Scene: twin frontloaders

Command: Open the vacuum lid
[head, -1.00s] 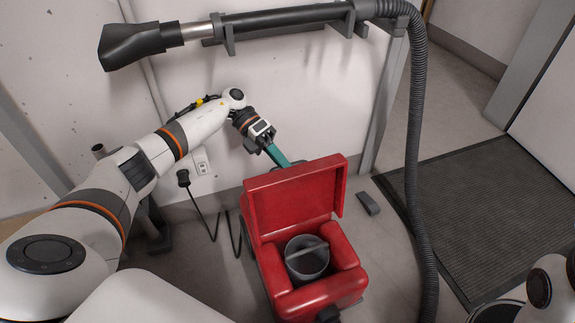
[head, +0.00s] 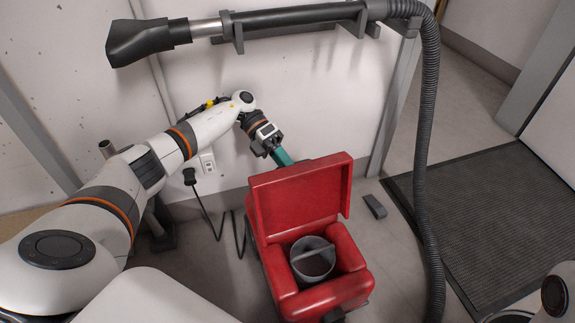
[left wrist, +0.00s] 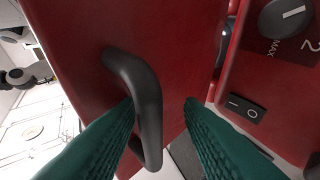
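The red vacuum (head: 290,303) stands on the floor with its lid (head: 300,196) raised and standing steeply up at the back. The open body shows a grey round canister (head: 312,260) inside. My left gripper (head: 283,158) is at the back of the lid, its teal fingers partly hidden by it in the head view. In the left wrist view, the red lid (left wrist: 185,35) carries a dark curved handle (left wrist: 147,95). The open fingers (left wrist: 160,106) are spread with the handle between them; I cannot tell whether either touches it. My right gripper is not in view.
A hose (head: 427,150) hangs to the right of the vacuum from a wall-mounted wand (head: 290,20). A plug and cord (head: 190,178) are on the left. A small dark block (head: 375,206) lies on the floor, and a dark mat (head: 490,210) lies at right.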

